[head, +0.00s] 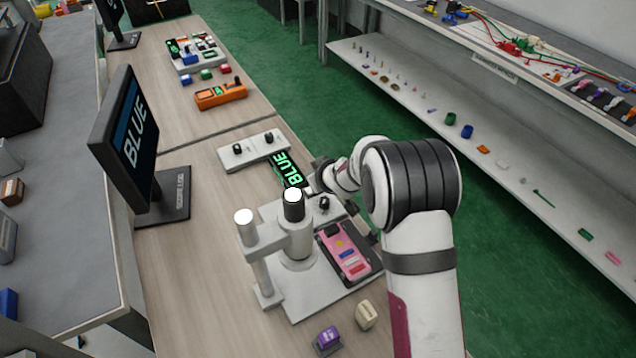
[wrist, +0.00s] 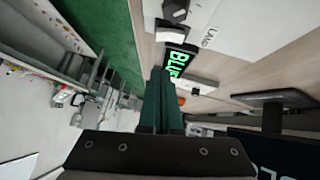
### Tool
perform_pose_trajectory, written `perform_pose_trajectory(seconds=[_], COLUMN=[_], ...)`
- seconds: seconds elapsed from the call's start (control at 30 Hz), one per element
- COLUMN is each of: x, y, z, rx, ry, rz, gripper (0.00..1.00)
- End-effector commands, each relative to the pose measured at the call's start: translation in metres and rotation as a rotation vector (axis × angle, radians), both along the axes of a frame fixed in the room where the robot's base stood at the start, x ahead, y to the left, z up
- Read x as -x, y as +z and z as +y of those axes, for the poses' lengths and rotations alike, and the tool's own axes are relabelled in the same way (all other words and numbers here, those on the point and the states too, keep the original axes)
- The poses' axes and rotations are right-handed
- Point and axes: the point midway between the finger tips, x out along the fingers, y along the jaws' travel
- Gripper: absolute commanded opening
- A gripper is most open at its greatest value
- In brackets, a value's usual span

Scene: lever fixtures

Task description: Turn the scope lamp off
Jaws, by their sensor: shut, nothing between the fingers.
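The microscope (head: 297,250) stands on its pale base on the bench in the head view, with a black-topped tube and a side post. A small black lamp switch (head: 324,203) sits at the far end of its base, close to my wrist. In the wrist view a white panel lettered LAMP (wrist: 232,24) fills the upper right, with the black switch (wrist: 174,10) and a white block at its left edge. My gripper (wrist: 161,72) is shut and empty, its dark fingers apart from the switch in the picture. In the head view my arm hides most of the gripper.
A sign glowing BLUE (head: 286,168) lies beyond the scope, beside a white two-knob panel (head: 252,150). A pink device (head: 345,250) lies on the base's right side. Purple (head: 327,340) and cream (head: 366,315) blocks sit in front. A monitor (head: 135,140) stands left.

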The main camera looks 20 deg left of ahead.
Motion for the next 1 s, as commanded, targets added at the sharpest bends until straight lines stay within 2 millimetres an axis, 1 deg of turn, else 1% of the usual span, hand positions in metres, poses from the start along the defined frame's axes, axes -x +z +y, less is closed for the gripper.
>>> perform_pose_trajectory(seconds=[0.07,0.13,0.2,0.3,0.4,0.7,0.8,1.0], x=[-0.007,-0.008,-0.009,-0.011,-0.011,-0.012,-0.014,-0.013], y=[-0.013,-0.026,-0.035,-0.043,-0.047,-0.047,-0.054,-0.054], z=[0.005,0.002,0.001,-0.001,-0.001,-0.001,-0.004,-0.004], rx=[0.001,0.002,0.001,0.001,0.001,0.001,0.001,0.002], ry=[0.002,-0.001,-0.001,0.000,0.001,-0.001,0.000,0.000], rz=[0.002,0.004,0.003,0.001,0.000,0.000,0.001,0.003], gripper=[0.00,0.00,0.00,0.00,0.00,0.00,0.00,0.00])
